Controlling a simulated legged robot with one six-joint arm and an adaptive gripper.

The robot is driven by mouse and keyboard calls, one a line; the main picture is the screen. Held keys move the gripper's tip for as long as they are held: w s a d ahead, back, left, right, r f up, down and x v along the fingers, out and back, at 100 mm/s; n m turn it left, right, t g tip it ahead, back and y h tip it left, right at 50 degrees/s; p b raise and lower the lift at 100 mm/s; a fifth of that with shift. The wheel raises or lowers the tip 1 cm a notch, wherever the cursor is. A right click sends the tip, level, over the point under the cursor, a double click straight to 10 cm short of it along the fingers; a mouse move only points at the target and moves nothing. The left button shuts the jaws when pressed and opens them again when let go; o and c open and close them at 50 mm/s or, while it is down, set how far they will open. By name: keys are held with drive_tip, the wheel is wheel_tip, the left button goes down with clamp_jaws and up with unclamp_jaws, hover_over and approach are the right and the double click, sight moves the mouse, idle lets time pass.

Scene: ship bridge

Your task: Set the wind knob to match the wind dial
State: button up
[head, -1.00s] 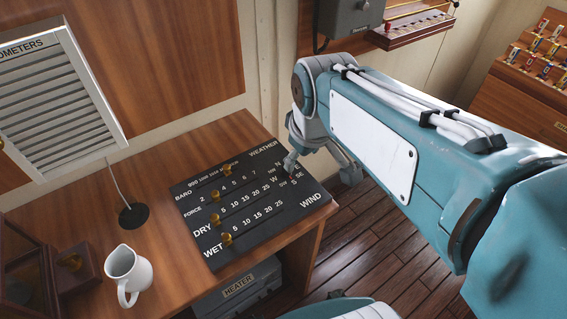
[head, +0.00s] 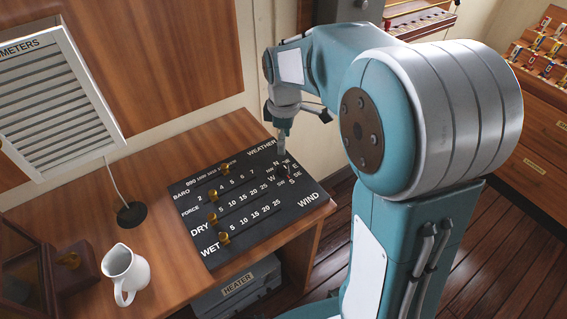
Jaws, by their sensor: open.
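The black weather board (head: 255,232) lies on the wooden desk. Its wind rose, marked N, E, SE, S, SW, W and NW, is at the board's right end, above the word WIND. The wind knob (head: 288,172) is a small dark piece with a hint of red amid these letters; its pointing direction is too small to read. My gripper (head: 283,147) hangs over the board's far right edge, just beyond the wind rose, pointing down. Its fingers look small, and it holds nothing that I can see. I cannot make out a wind dial in this view.
Several brass knobs sit on the board's other scales, such as one by FORCE (head: 213,196). A louvred box (head: 55,95) hangs at the upper left.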

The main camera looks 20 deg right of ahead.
sight(284, 165)
wheel_tip(284, 165, down, 9)
drive_tip(key=shift+a, duration=0.1)
idle(0.3)
clamp_jaws()
